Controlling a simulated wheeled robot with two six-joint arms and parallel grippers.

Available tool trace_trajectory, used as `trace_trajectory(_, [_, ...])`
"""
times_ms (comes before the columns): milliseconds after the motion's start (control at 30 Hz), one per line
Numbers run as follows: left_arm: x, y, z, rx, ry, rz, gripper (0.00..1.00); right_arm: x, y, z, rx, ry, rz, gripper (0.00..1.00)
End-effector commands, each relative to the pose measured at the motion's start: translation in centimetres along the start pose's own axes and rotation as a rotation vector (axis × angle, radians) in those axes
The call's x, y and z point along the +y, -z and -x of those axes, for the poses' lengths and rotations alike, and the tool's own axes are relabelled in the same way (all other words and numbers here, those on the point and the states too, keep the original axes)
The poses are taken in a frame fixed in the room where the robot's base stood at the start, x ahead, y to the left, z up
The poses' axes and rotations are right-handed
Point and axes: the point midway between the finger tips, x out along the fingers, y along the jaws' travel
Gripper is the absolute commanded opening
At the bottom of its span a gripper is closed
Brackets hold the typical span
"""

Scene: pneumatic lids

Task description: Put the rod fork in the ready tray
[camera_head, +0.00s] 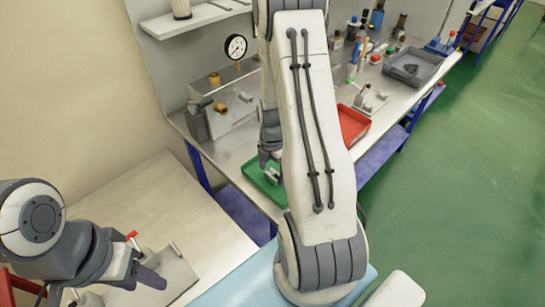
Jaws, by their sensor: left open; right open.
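A green tray (252,179) sits at the front edge of the grey bench, partly hidden behind my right arm. My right gripper (268,163) is open over the green tray, pointing down. A small pale piece shows by its fingertips, but I cannot tell whether it is the rod fork or part of the gripper. A red tray (354,124) is farther right on the bench, partly covered by my arm. My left gripper (148,277) is open at the lower left, above a grey fixture. I cannot make out a label on either tray.
A grey metal fixture (178,272) with a red-handled part stands on the near left table (150,205). A pressure gauge (236,47) and a metal block stand at the back of the bench. A dark grey tray (412,66), bottles and small fittings are farther right.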

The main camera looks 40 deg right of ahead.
Motion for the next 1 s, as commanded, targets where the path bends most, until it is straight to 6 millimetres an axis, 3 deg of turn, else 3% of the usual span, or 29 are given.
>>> trace_trajectory(500, [-0.1, -0.1, -1.7, -0.001, 0.0, -0.001, 0.5, 0.1, 0.0, 9.5, -0.002, -0.003, 0.0, 0.97])
trace_trajectory(833, [-0.1, -0.1, -1.8, 0.0, 0.0, -0.001, 0.5, 0.0, 0.2, 10.8, 0.0, 0.0, -0.003, 0.97])
trace_trajectory(933, [-0.1, -0.1, -1.8, 0.0, 0.0, -0.001, 0.5, 0.5, 2.1, 11.4, 0.001, -0.005, -0.036, 0.97])
trace_trajectory(1000, [-0.1, -0.1, -1.8, 0.0, 0.0, -0.001, 0.5, 1.0, 4.8, 12.3, 0.002, -0.012, -0.09, 0.97])
